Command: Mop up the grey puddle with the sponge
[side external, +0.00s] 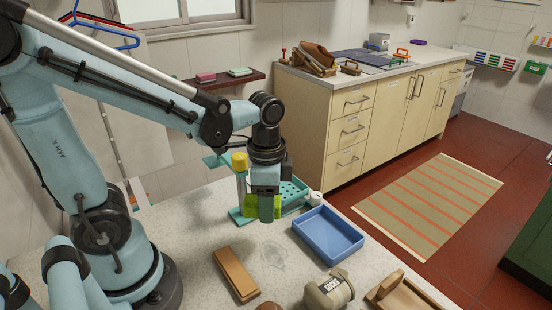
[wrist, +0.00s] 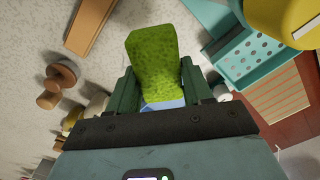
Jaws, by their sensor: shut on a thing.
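My gripper (side external: 266,208) is shut on a bright green sponge (side external: 249,206) and points down over the stone counter (side external: 195,235). In the wrist view the sponge (wrist: 153,55) sticks out between the two dark green fingers of my gripper (wrist: 158,88). The grey puddle (side external: 273,254) is a faint, glossy patch on the counter, nearer the camera than the sponge and apart from it in the side view. I cannot make out the puddle in the wrist view. The sponge's exact height above the counter is hard to tell.
A blue tray (side external: 350,244) is right of the puddle, a wooden block (side external: 236,274) left of it.

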